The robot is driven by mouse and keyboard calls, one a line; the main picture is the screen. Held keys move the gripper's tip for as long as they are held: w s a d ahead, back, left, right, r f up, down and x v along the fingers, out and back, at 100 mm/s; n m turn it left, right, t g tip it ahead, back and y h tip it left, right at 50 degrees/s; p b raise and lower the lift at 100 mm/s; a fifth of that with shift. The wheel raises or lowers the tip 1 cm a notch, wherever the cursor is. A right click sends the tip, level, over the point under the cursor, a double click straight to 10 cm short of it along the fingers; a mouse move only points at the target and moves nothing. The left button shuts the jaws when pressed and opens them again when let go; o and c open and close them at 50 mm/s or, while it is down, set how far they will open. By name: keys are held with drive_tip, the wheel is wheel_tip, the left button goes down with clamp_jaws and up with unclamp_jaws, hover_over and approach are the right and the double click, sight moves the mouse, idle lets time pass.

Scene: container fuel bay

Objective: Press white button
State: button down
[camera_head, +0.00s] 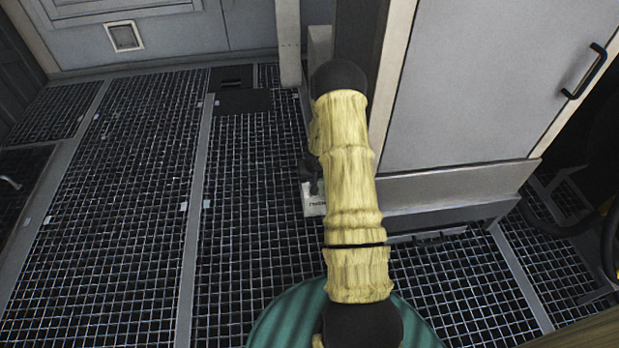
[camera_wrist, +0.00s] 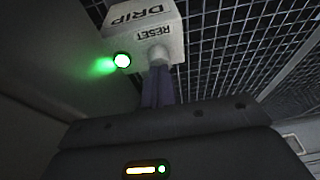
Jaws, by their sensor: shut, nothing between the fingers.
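A pale box (camera_wrist: 148,32) with the words DRIP and RESET, upside down, fills the top middle of the wrist view. A green lamp (camera_wrist: 122,60) glows on its left, under DRIP. A whitish round button (camera_wrist: 159,52) sits under RESET. My gripper (camera_wrist: 160,78) is shut and empty, its tips right at this button and partly covering it. I cannot tell whether they touch it or how far it is pushed in. In the head view the pale box (camera_head: 313,203) shows only in part beside my sleeved arm, which hides most of my gripper.
A large grey cabinet (camera_head: 478,85) with a black handle (camera_head: 585,72) stands to the right of my arm. A dark post and a light upright (camera_head: 288,45) stand behind it. The grated floor (camera_head: 120,210) on the left is open.

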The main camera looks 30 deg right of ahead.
drive_tip(key=shift+s+f, duration=0.25)
drive_tip(key=shift+f, duration=0.2)
drive_tip(key=shift+s+d, duration=0.1)
drive_tip(key=shift+d+r+p, duration=0.15)
drive_tip(key=shift+r+p, duration=0.45)
drive_tip(key=r+p, duration=0.4)
drive_tip(key=shift+w+r, duration=0.15)
drive_tip(key=shift+w, duration=0.05)
drive_tip(key=p+v, duration=0.5)
drive_tip(key=v, duration=0.4)
drive_tip(key=shift+r, duration=0.25)
